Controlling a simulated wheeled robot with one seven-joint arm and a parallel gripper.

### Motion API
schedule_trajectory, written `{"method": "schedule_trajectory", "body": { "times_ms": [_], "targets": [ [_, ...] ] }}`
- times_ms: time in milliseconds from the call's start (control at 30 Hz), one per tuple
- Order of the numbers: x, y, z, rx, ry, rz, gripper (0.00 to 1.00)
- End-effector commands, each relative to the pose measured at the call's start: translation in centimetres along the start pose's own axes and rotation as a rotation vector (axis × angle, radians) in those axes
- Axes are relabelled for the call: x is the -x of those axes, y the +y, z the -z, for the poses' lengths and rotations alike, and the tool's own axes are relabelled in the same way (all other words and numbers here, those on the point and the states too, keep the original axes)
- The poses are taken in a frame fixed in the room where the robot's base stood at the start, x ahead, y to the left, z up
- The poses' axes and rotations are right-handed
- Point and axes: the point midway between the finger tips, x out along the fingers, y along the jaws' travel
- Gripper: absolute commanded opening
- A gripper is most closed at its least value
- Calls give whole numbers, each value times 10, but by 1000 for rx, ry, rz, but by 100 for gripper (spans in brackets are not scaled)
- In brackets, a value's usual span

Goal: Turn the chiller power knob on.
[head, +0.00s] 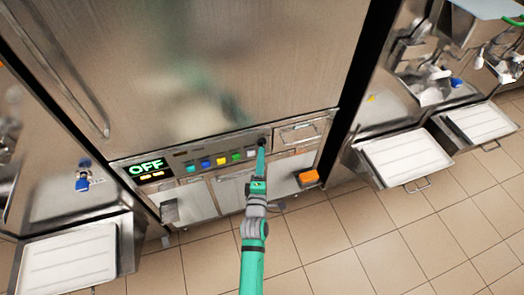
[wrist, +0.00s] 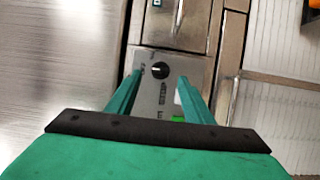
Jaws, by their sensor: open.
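The chiller power knob (wrist: 160,69) is small, round and black with a pale pointer line, on the grey control panel (wrist: 149,100). In the head view the knob (head: 262,141) shows at the right end of the button row, just beyond my gripper tip. The green display (head: 149,168) at the panel's left end reads "OFF". My gripper (wrist: 160,80) is open, with one teal finger on each side of the knob as seen from the wrist. The gripper (head: 261,152) also shows in the head view. I cannot tell whether the fingers touch the knob.
Several coloured buttons (head: 221,160) line the panel left of the knob. A drawer front (head: 298,131) is to the right. An orange block (head: 308,177) sits below right. White trays (head: 404,158) project from the neighbouring machines. The tiled floor in front is clear.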

Motion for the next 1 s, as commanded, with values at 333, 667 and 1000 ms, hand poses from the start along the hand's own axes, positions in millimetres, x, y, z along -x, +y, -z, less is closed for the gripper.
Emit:
{"method": "schedule_trajectory", "body": {
  "times_ms": [333, 667, 1000],
  "targets": [
    [-37, 0, 0, -1, -1, 0, 47],
    [-46, 0, 0, 0, 0, 1, 47],
    [-46, 0, 0, 0, 0, 1, 13]
  ]
}}
